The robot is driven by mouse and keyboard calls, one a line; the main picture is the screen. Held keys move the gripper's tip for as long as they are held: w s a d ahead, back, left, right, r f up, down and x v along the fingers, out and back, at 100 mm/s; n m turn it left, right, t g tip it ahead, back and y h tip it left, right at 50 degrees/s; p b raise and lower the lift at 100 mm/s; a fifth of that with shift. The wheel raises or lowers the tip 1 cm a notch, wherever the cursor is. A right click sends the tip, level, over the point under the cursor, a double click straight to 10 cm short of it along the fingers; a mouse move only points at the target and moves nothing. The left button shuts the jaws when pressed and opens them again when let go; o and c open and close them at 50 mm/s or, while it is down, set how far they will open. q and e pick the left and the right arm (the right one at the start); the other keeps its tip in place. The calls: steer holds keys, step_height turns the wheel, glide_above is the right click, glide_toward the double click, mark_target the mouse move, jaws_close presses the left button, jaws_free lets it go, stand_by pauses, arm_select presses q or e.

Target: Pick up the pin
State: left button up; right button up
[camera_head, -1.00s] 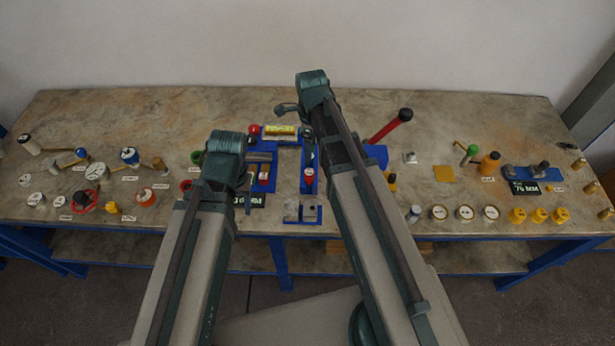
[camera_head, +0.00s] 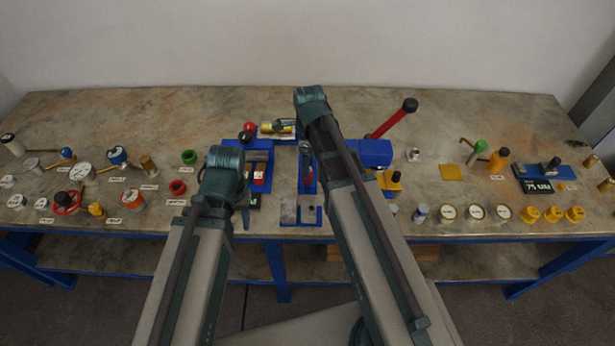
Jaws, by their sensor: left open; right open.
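I cannot tell for certain which small part is the pin; no part on the bench is clearly readable as one. My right gripper (camera_head: 294,138) is open above the blue fixture (camera_head: 311,215) in the middle of the bench, near a yellow-labelled cylinder (camera_head: 270,128). Its arm hides part of the fixture. My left gripper (camera_head: 243,195) is open, low over the left side of the fixture, close to a small red-and-white part (camera_head: 259,172). Its fingertips are small and partly hidden by its wrist. Neither gripper visibly holds anything.
Gauges (camera_head: 82,172), a red handwheel (camera_head: 66,202) and small fittings crowd the left. The bench's back strip (camera_head: 180,105) is clear.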

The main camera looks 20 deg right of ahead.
step_height(320, 180, down, 5)
steer(key=b, duration=0.4)
steer(key=shift+a+b, duration=0.15)
steer(key=shift+b, duration=0.15)
steer(key=shift+r, duration=0.1)
jaws_close()
